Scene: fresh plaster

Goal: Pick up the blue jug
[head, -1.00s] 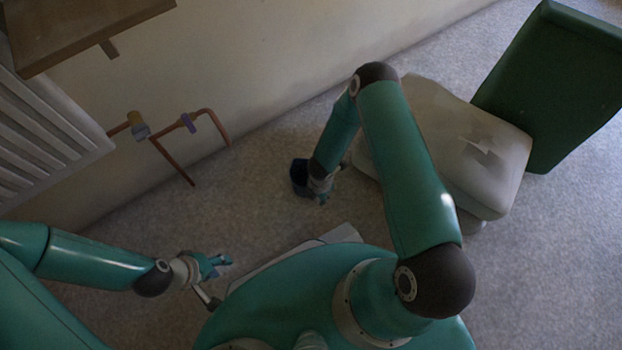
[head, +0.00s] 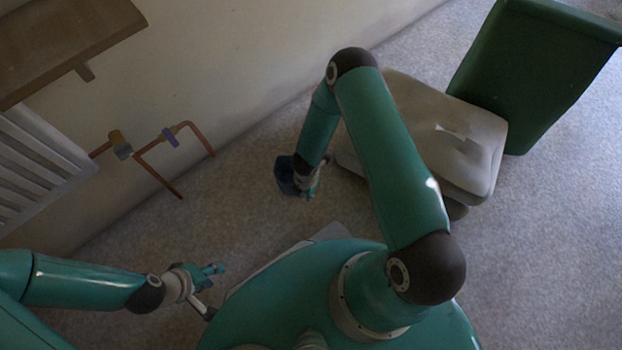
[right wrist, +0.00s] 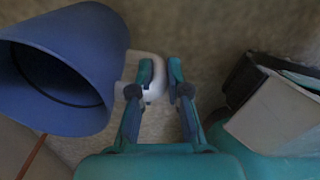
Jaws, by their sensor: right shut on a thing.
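The blue jug (head: 285,175) is in the middle of the head view, partly hidden by my right arm and gripper. In the right wrist view the jug (right wrist: 75,65) fills the upper left, its open mouth facing left and its pale handle (right wrist: 155,90) towards my fingers. My right gripper (right wrist: 161,72) is shut on the handle; it also shows in the head view (head: 311,188), beside the jug. I cannot tell whether the jug touches the floor. My left gripper (head: 214,269) is at the lower left, away from the jug; its finger gap is unclear.
Copper pipes (head: 158,150), a white radiator (head: 35,155) and a wooden shelf (head: 60,40) are along the wall at left. Carpet at right (head: 560,240) is clear.

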